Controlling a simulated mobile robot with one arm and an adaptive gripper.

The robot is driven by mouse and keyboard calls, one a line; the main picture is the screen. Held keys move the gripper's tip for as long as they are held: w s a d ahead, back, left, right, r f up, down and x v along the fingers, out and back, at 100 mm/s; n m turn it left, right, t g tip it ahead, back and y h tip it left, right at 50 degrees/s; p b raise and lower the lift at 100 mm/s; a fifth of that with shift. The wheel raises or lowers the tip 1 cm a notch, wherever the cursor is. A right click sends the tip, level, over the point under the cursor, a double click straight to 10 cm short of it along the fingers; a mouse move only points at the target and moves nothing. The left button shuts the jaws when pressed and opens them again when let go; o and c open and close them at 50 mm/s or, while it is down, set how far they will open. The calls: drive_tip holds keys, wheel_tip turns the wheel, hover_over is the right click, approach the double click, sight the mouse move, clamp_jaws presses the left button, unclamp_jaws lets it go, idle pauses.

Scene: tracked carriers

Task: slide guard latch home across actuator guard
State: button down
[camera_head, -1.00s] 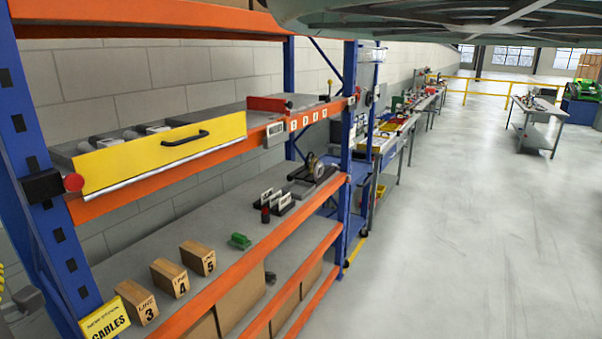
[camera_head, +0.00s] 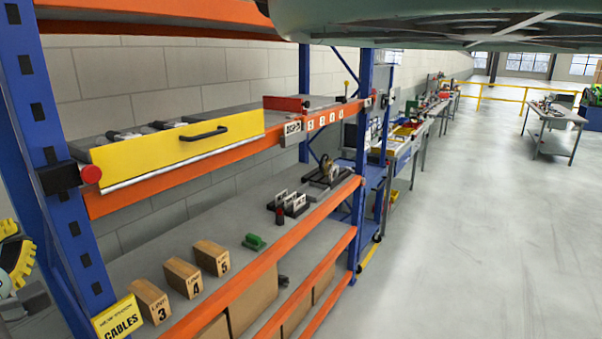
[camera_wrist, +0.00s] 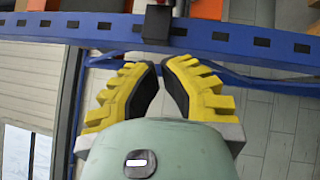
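My gripper (camera_head: 20,258) shows its yellow fingers at the left edge in the head view, left of the blue upright. In the wrist view its two yellow fingers with black pads (camera_wrist: 159,72) are apart, with nothing seen between them. A black block with a red knob (camera_head: 90,174) sits on the blue upright, at the left end of the yellow drawer. A black block (camera_wrist: 157,22) on a blue post lies just beyond the fingertips in the wrist view; it may be the same one. I cannot pick out the guard latch or actuator guard for certain.
A yellow-fronted drawer (camera_head: 180,152) sits on the orange rack. The blue upright (camera_head: 58,130) stands near my gripper. Wooden blocks (camera_head: 182,277) and a yellow CABLES sign (camera_head: 118,318) are on the lower shelf. The floor (camera_head: 470,220) to the right is clear.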

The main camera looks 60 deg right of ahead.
sight(95, 177)
drive_tip(key=p+x, duration=0.1)
drive_tip(key=x, duration=0.2)
drive_tip(key=p+x, duration=0.2)
drive_tip(key=x, duration=0.1)
drive_tip(key=p+x, duration=0.1)
drive_tip(key=x, duration=0.2)
drive_tip(key=shift+s+d+r+p, duration=0.1)
drive_tip(key=shift+d+r+p, duration=0.1)
drive_tip(key=shift+r+p, duration=0.2)
drive_tip(key=shift+d+r+p, duration=0.25)
drive_tip(key=shift+d+p, duration=1.4)
drive_tip(key=shift+d, duration=0.2)
drive_tip(key=shift+d, duration=0.1)
drive_tip(key=d, duration=0.4)
drive_tip(key=shift+w+d, duration=0.2)
drive_tip(key=shift+d, duration=0.1)
drive_tip(key=shift+a, duration=0.15)
